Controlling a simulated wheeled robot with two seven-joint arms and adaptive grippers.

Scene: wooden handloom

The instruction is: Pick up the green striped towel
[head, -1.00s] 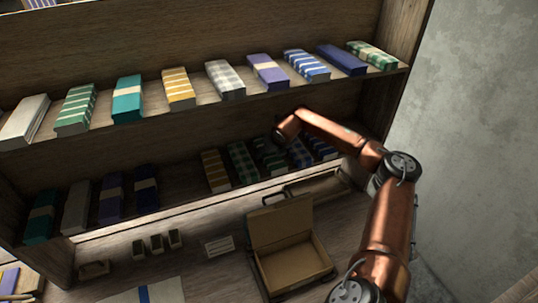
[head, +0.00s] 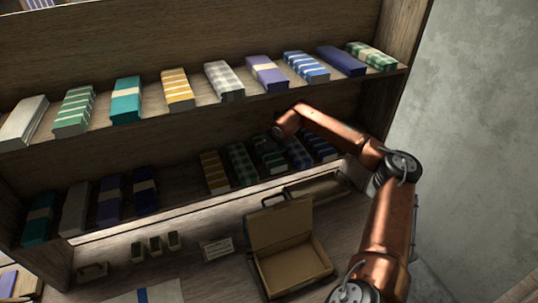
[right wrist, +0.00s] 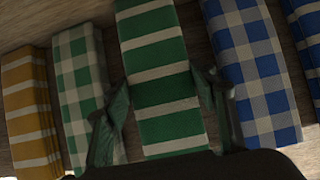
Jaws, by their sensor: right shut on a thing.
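The green striped towel (right wrist: 160,75), green with white bands, fills the middle of the right wrist view. It is among the folded towels of the lower shelf. My right gripper (right wrist: 161,88) has one finger on each long side of it and is shut on it. In the head view my right arm reaches into the lower shelf, and the towel (head: 270,156) shows dark below the wrist, its top partly hidden. I cannot tell whether it is lifted. A second green striped towel (head: 75,110) lies on the upper shelf at the left. My left gripper is out of view.
A green checked towel (right wrist: 80,85) lies close on the left and a blue checked towel (right wrist: 252,70) close on the right. The upper shelf (head: 215,105) runs above my arm. An open box (head: 292,272) stands below the shelves.

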